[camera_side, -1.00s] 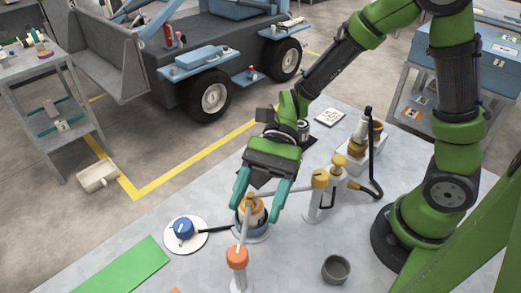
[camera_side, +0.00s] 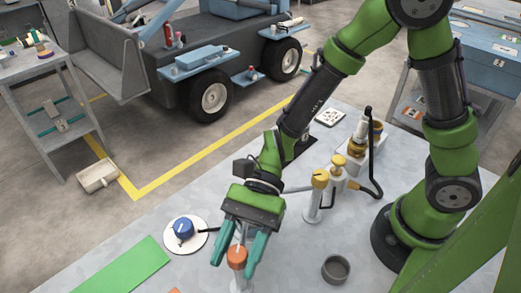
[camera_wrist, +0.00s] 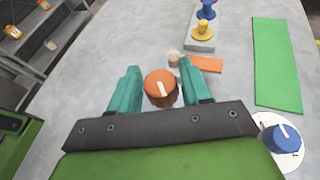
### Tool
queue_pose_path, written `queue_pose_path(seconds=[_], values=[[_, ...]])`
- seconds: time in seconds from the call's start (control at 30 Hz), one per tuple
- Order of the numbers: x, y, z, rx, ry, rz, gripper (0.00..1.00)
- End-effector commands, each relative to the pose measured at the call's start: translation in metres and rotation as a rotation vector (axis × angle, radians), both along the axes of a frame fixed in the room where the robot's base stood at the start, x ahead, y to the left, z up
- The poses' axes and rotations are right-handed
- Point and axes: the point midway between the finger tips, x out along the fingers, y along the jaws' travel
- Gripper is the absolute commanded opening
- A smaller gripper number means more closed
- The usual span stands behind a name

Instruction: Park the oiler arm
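The oiler arm is a thin grey bar (camera_side: 298,188) running left from a yellow-capped post (camera_side: 319,182) and passing behind my gripper. An orange knob (camera_side: 237,257), apparently at the arm's free end, stands on a pale post. My gripper (camera_side: 238,250) has its teal fingers open, one on each side of the knob. In the wrist view, the orange knob (camera_wrist: 160,88) with a white mark lies between the fingers (camera_wrist: 160,68). Whether they touch it is unclear. The reel spot is hidden behind my gripper in the side view.
A blue knob (camera_side: 183,229) sits on a white disc to the left. A green mat (camera_side: 122,269) lies at the front left. A grey cup (camera_side: 336,269) stands at right. A yellow-topped pump (camera_side: 339,162) stands behind the post.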

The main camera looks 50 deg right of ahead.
Motion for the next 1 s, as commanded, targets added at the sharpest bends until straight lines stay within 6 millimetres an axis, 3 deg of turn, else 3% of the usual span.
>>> queue_pose_path(seconds=[0.03,0.3,0.57,1.0], values=[[0.0001,0.0000,0.0000,0.000,0.000,0.000,0.40],[0.0002,-0.0002,0.0002,0.000,0.000,0.000,0.00],[-0.0003,0.0001,0.0007,0.002,0.001,-0.035,0.00],[-0.0011,0.0010,0.0012,0.004,0.001,-0.345,0.00]])
